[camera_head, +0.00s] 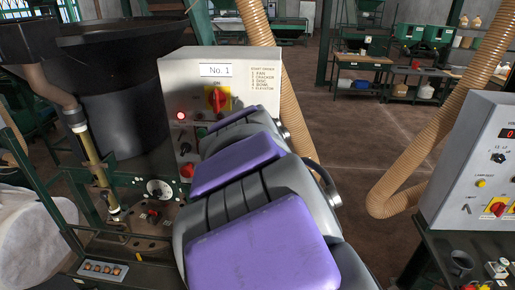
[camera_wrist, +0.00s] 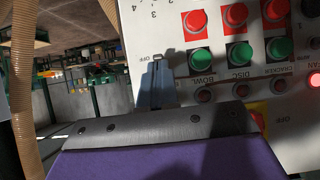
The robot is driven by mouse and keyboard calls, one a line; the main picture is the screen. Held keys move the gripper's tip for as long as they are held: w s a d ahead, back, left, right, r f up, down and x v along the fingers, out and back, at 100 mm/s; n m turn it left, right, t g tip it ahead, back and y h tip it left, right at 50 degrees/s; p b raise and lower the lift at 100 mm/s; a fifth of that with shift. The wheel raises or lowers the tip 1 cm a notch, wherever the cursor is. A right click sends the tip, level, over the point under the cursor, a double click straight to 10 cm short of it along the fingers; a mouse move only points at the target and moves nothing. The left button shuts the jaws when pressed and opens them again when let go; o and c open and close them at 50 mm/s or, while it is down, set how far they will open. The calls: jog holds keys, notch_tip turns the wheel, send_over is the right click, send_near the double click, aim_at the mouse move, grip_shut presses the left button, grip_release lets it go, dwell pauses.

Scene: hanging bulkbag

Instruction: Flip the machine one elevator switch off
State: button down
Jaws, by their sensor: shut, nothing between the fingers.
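The machine one control panel (camera_head: 222,100) is a light grey box with a "No. 1" label, left of centre in the head view. In the head view my arm hides my gripper and the panel's lower right.
A second grey control panel (camera_head: 477,165) stands at the right. Ribbed tan hoses (camera_head: 445,140) hang behind and beside the panels. A large black bowl (camera_head: 115,85) is at the left. Workbenches (camera_head: 363,62) stand at the back. The brown floor (camera_head: 345,125) between is clear.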

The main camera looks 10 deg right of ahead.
jog(key=shift+a+r, duration=0.1)
jog(key=shift+a, duration=0.05)
jog(key=shift+r, duration=0.1)
jog(key=shift+r+p, duration=0.5)
jog(key=shift+r, duration=0.15)
